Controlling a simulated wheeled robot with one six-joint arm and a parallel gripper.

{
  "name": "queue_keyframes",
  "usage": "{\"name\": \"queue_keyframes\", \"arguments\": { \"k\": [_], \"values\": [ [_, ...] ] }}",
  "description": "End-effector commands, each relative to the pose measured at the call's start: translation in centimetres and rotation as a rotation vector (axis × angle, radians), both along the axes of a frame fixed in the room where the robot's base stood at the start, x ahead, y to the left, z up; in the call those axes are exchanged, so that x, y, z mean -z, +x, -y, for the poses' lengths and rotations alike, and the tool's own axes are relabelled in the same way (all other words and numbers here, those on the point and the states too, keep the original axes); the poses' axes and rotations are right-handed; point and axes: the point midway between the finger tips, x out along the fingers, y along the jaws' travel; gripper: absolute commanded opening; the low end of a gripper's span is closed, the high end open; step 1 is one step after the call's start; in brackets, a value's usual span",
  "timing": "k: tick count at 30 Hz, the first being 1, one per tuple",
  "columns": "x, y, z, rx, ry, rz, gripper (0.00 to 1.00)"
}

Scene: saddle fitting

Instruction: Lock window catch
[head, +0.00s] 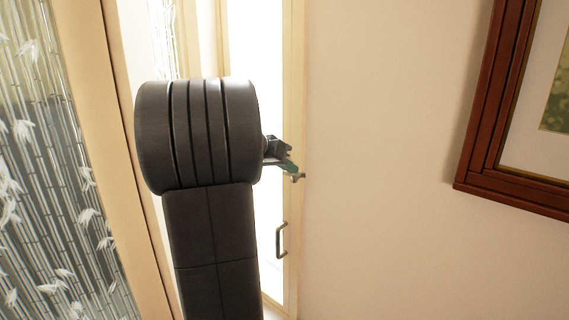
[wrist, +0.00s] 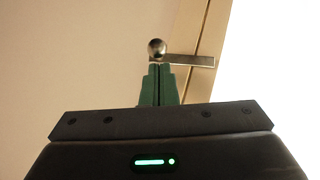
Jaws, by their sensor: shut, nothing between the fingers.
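The window catch shows in the wrist view as a flat metal bar (wrist: 190,60) lying across the pale window frame, with a round shiny knob (wrist: 157,47) at its left end. In the head view a small part of the catch (head: 298,177) shows at the frame's right edge. My gripper (wrist: 160,67) has green fingers that are shut together and empty. Their tips are just below the knob in the wrist view; I cannot tell whether they touch it. In the head view my gripper (head: 291,167) is at the catch, partly hidden behind my arm.
A metal pull handle (head: 281,240) is on the window frame below the catch. A framed picture (head: 485,110) hangs on the wall at right. A patterned glass panel (head: 45,180) in a wooden frame stands at left. The wall between picture and window is bare.

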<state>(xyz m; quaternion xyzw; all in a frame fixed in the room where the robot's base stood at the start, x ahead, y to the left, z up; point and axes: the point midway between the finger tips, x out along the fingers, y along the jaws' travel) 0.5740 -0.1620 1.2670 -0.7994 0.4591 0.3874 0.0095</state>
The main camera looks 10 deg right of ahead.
Motion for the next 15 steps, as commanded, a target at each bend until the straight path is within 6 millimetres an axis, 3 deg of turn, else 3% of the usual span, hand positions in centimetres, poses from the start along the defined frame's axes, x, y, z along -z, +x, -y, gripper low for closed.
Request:
{"name": "queue_keyframes", "arguments": {
  "k": [15],
  "values": [
    [1.5,-0.6,0.1,0.001,0.045,0.06,0.0]
  ]
}}
